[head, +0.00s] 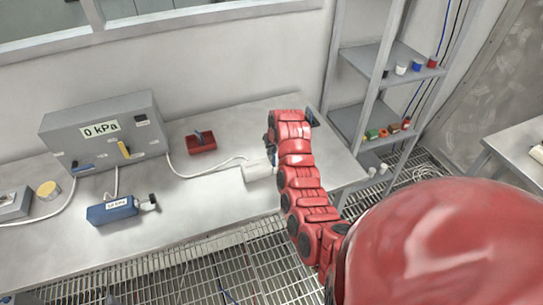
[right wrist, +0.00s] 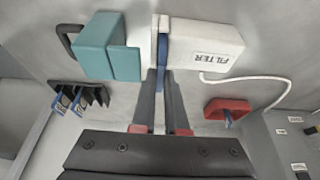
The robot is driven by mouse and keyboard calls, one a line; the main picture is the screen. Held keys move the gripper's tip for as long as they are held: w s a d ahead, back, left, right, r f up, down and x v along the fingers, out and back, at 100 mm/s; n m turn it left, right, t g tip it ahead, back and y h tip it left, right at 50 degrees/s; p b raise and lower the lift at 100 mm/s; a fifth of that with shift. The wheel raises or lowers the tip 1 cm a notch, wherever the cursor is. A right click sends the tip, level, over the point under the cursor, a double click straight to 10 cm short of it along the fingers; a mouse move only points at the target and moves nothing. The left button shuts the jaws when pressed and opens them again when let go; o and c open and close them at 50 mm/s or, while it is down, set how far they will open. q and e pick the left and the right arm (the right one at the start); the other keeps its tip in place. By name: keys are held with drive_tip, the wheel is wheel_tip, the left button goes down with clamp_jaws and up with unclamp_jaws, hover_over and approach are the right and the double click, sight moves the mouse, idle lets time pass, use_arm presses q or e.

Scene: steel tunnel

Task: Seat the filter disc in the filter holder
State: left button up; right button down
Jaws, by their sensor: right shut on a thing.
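The white filter holder (right wrist: 205,48), a box marked FILTER, lies on the bench with a cable from its far end. It also shows in the head view (head: 257,171), partly behind my right arm. My right gripper (right wrist: 163,75) is shut on a thin blue piece (right wrist: 161,50), seen edge-on, which I take to be the filter disc. The piece stands beside the holder's left end in the right wrist view; whether it is seated or only touching, I cannot tell. In the head view my arm hides the fingertips and the disc. My left gripper is in neither view.
A teal block (right wrist: 98,47) with a dark handle stands close left of the disc. A black rack (right wrist: 88,92) with blue-and-white pieces is nearby. A red tray (head: 202,147), a grey 0 kPa box (head: 70,150) and a blue box (head: 112,211) are on the bench.

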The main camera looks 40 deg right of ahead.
wheel_tip(320, 180, down, 2)
drive_tip(key=shift+s+f, duration=0.1)
drive_tip(key=shift+f, duration=0.1)
drive_tip(key=shift+f+b, duration=0.2)
drive_tip(key=shift+b, duration=0.1)
drive_tip(key=c, duration=1.2)
unclamp_jaws()
drive_tip(key=shift+r, duration=0.15)
